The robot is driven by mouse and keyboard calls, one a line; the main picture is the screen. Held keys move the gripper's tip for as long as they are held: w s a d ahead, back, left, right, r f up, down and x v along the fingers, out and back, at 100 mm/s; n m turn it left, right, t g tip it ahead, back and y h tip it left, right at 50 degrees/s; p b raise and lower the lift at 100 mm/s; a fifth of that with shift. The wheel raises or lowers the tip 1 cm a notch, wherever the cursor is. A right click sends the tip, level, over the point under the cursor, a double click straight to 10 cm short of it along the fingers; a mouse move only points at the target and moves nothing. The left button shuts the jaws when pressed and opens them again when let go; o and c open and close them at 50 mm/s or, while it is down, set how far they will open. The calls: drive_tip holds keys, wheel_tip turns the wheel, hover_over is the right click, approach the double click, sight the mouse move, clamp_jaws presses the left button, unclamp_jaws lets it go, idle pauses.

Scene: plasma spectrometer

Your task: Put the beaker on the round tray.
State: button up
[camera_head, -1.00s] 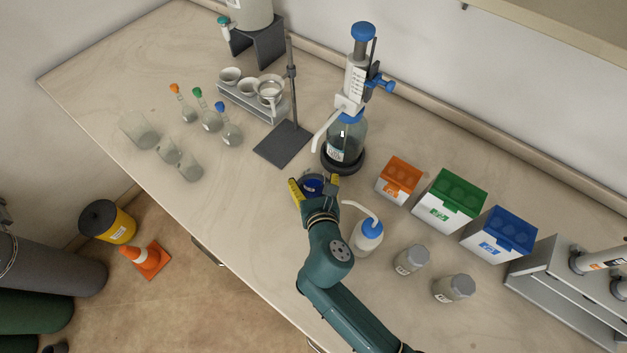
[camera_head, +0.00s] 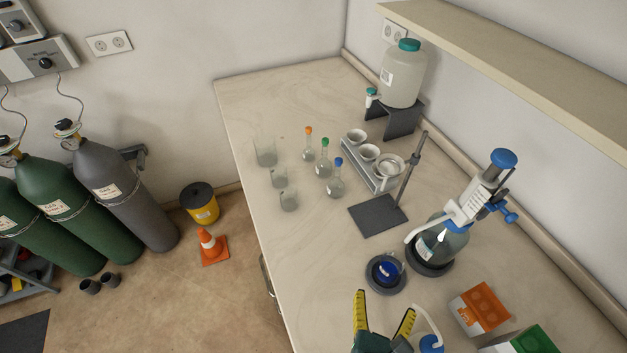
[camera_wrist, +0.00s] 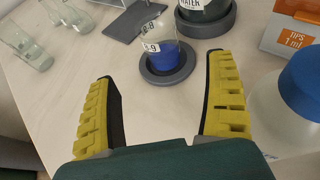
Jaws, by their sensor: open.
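The beaker (camera_head: 388,268) is clear glass with blue liquid inside. It stands upright on a dark round tray (camera_head: 386,290) on the bench. In the wrist view the beaker (camera_wrist: 161,52) shows a white label and rests within the rim of the round tray (camera_wrist: 166,80). My gripper (camera_head: 384,303) is open and empty, with yellow ridged fingers, on the near side of the tray. In the wrist view the gripper fingers (camera_wrist: 161,68) are spread wide, with bare bench between them and the beaker beyond, apart from both.
A dispenser bottle (camera_head: 441,241) on a dark round base stands right behind the tray. A wash bottle (camera_head: 431,344) is close to my right finger. An orange tip box (camera_head: 480,309) is at right. A stand base (camera_head: 377,216) and glassware lie farther off. Bench left of the tray is clear.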

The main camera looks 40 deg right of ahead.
drive_tip(key=w+a+r+m+t+y, duration=0.3)
drive_tip(key=w+a+r+m+t, duration=0.15)
drive_tip(key=w+r+m, duration=0.55)
drive_tip(key=w+a+r+m+t+y, duration=0.2)
drive_tip(key=w+a+r+m+t, duration=0.35)
drive_tip(key=r, duration=0.75)
drive_tip(key=w+a+r+m+t+y, duration=0.1)
drive_tip(key=a+r+m+t+y, duration=0.2)
drive_tip(key=r, duration=0.5)
drive_tip(key=w+a+r+m+t+y, duration=0.1)
drive_tip(key=a+r+m+t+y, duration=0.2)
drive_tip(key=r, duration=0.6)
drive_tip(key=shift+w+a+r+m+y, duration=0.2)
drive_tip(key=shift+a+m+y, duration=0.3)
drive_tip(key=shift+a+m, duration=0.4)
